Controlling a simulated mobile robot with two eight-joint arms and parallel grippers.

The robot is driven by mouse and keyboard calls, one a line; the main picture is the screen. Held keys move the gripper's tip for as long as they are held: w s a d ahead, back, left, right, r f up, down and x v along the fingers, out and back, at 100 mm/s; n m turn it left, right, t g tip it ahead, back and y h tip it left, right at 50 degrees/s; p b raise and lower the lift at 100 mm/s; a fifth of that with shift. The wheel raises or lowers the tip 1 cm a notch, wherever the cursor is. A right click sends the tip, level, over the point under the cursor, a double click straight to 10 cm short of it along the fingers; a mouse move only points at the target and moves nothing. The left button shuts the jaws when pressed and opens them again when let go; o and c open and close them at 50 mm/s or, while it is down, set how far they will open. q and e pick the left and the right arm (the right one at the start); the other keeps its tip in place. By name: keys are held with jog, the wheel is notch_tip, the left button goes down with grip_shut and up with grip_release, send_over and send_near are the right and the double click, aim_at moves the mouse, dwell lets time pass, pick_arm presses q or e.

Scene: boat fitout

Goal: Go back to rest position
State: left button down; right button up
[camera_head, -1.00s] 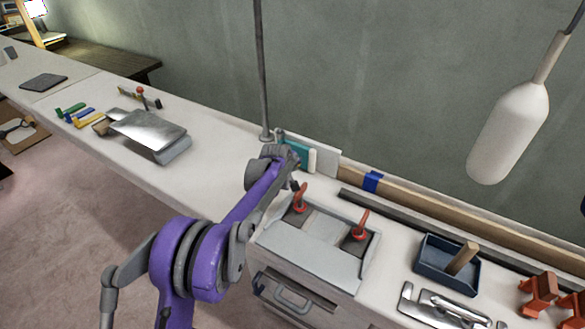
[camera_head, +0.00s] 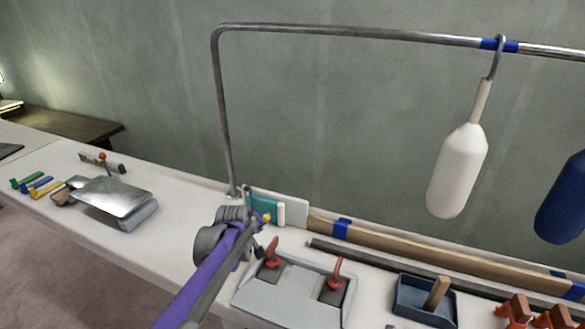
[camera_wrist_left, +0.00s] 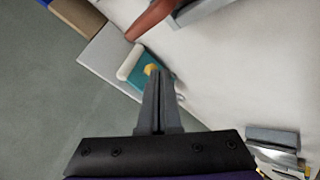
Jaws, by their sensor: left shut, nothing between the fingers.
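My left arm comes in from the bottom left of the head view, over the workbench. My left gripper (camera_head: 259,248) is small and partly hidden by the wrist there. In the left wrist view the two grey fingers (camera_wrist_left: 158,76) are together and hold nothing. Their tips show in front of a teal block (camera_wrist_left: 151,67) with a yellow spot and a white edge strip; I cannot tell the gap between them. The teal block (camera_head: 262,207) stands behind the wrist in the head view. My right gripper is not in view.
A grey tray (camera_head: 290,308) with two red-handled pieces lies right of my left wrist. A blue bin (camera_head: 412,303) stands farther right. A metal rail (camera_head: 222,110) rises behind, with a white fender (camera_head: 459,172) hanging from it. Bare bench (camera_head: 185,215) lies left of the wrist.

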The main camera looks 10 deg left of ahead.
pick_arm(q)
jog(key=s+d+r+m+p, duration=0.25)
jog(key=s+r, duration=0.35)
jog(key=s, duration=0.4)
jog(key=s+d+m+g+p, duration=0.1)
jog(key=s+m+p, duration=0.5)
jog(key=s, duration=2.1)
jog(key=shift+s+d+g+p, duration=0.35)
jog(key=shift+g+p, duration=0.3)
jog(key=shift+g, duration=0.15)
